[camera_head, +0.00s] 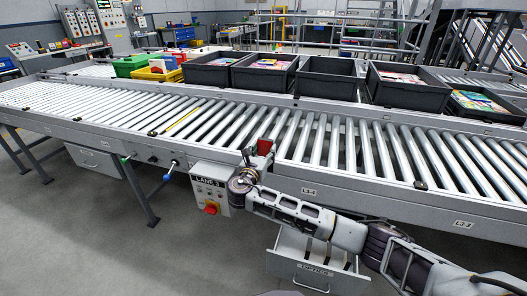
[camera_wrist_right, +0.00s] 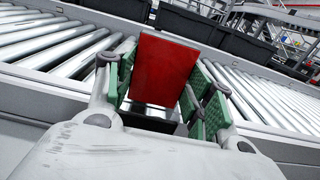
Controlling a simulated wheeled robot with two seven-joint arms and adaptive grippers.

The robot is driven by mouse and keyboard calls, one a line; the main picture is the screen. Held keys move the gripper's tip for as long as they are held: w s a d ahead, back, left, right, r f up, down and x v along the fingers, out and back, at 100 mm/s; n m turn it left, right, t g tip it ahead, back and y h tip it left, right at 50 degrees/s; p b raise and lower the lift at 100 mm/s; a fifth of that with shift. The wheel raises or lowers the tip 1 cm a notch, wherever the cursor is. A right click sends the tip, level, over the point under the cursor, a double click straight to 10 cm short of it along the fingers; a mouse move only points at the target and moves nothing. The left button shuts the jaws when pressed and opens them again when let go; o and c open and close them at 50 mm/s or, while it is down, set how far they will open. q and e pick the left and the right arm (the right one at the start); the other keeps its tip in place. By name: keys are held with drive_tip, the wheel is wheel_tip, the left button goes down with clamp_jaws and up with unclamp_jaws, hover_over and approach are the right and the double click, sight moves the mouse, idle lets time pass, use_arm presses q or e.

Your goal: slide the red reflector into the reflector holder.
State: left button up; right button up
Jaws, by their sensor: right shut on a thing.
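The red reflector (camera_head: 265,147) is a flat red plate at the near rail of the roller conveyor. In the right wrist view the red reflector (camera_wrist_right: 163,70) stands upright between the green finger pads. My right gripper (camera_wrist_right: 160,95) is shut on it. In the head view my right gripper (camera_head: 257,157) is small, above and to the right of the lane control box. I cannot make out the reflector holder in either view; it may be hidden by the gripper or too small to tell. My left gripper is not in view.
The roller conveyor (camera_head: 330,145) runs across the view. An open drawer marked OPTICS (camera_head: 313,275) is below my right arm. Dark crates (camera_head: 327,82) and a yellow bin (camera_head: 157,74) stand behind.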

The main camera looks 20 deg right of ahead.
drive_tip(key=shift+p, duration=0.95)
idle(1.4)
drive_tip(key=shift+f+b, duration=0.4)
drive_tip(key=shift+f, duration=0.7)
idle(0.5)
drive_tip(key=o, duration=1.2)
drive_tip(key=shift+f, duration=0.1)
drive_tip(key=shift+o, duration=1.1)
drive_tip(key=shift+s+f, duration=0.1)
drive_tip(key=shift+o, duration=0.2)
